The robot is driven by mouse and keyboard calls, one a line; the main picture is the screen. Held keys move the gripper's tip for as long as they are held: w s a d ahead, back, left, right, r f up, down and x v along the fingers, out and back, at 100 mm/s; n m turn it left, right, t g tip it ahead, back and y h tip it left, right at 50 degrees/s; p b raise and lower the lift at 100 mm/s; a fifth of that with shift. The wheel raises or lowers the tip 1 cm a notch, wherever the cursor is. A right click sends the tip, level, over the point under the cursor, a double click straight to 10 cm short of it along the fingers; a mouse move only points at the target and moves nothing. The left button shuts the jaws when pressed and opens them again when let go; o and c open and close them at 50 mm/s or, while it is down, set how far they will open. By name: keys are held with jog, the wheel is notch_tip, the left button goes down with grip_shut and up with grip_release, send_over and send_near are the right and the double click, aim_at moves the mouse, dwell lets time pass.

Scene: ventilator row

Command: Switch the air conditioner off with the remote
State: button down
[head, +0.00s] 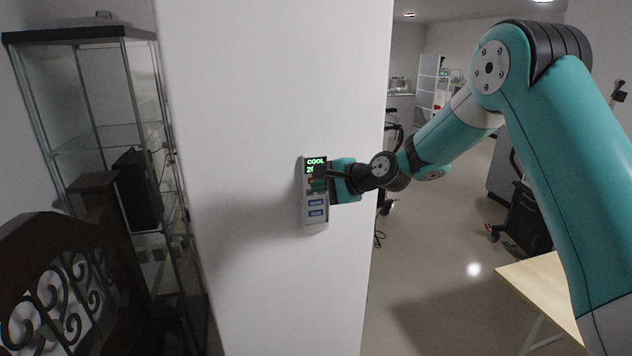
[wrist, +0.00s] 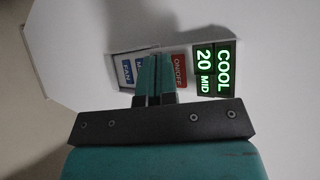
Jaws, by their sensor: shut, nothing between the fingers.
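The remote (head: 316,214) is a pale upright panel on the white wall, with a lit green display and blue buttons below. In the wrist view its display (wrist: 214,70) reads COOL, 20, MID. Its red ON/OFF button (wrist: 180,70) shows beside the display, and the blue FAN button (wrist: 127,72) is at the far end. My gripper (head: 322,181) is shut and empty, its tips in front of the remote. In the wrist view the shut fingers (wrist: 154,62) appear between the red button and a partly hidden blue button. I cannot tell whether they touch the remote.
The white wall (head: 260,120) is flat and clear around the remote. A glass cabinet (head: 75,38) and a dark carved wooden chair or bench (head: 125,260) stand at left. A pale wooden table (head: 540,290) is at lower right. Open floor (head: 430,310) lies behind the wall's right edge.

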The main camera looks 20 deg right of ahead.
jog(key=shift+w, duration=0.1)
dwell(0.7)
jog(key=shift+w, duration=0.35)
jog(key=shift+w+p, duration=0.3)
jog(key=shift+w, duration=0.05)
dwell(0.6)
dwell(0.3)
jog(key=shift+s, duration=0.8)
jog(key=shift+s+b, duration=0.75)
jog(key=shift+s, duration=1.75)
